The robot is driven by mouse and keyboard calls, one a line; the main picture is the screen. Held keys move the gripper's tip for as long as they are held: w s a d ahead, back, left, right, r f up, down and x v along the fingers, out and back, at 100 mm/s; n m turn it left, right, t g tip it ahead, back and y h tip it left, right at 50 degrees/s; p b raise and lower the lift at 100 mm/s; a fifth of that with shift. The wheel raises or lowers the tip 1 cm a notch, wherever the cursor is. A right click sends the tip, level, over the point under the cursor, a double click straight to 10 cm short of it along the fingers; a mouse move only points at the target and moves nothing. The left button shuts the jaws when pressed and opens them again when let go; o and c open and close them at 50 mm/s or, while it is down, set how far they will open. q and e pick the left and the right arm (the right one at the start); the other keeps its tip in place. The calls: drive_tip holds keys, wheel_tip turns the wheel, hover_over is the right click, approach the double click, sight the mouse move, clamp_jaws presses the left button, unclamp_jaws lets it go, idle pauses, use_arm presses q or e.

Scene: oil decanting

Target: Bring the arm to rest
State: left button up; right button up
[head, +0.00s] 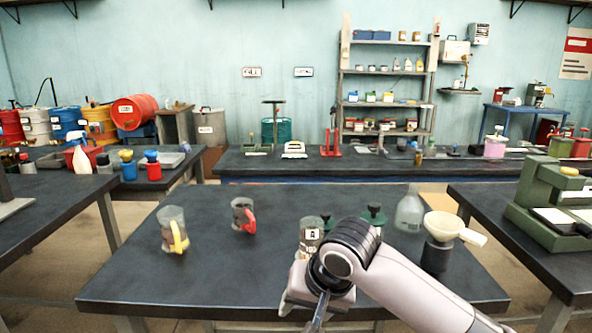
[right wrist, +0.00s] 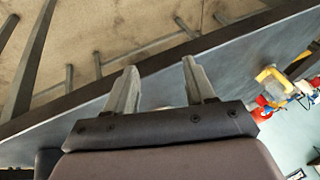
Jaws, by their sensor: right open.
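My right arm comes in from the lower right and hides part of the table. My left gripper is not in view.
A yellow-handled jug (head: 173,232) and a red-handled jug (head: 243,214) stand at left on the table. The table's front left is clear.

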drive_tip(key=s+d+f+t+y, duration=0.1)
drive_tip(key=s+f+t+y, duration=0.15)
drive_tip(key=f, duration=0.45)
drive_tip(key=s+d+f+t+y, duration=0.1)
drive_tip(key=s+d+f, duration=0.15)
drive_tip(key=f, duration=0.55)
drive_tip(key=s+d+f+n+t+h+p, duration=0.1)
drive_tip(key=s+d+f+h, duration=0.1)
drive_tip(key=s+d+f, duration=0.2)
drive_tip(key=s+d+f+n+t+h, duration=0.2)
drive_tip(key=s+d+f, duration=0.3)
drive_tip(key=s+d, duration=0.6)
drive_tip(key=shift+s+d+p, duration=0.2)
drive_tip(key=shift+s+p, duration=0.15)
drive_tip(key=shift+s, duration=0.35)
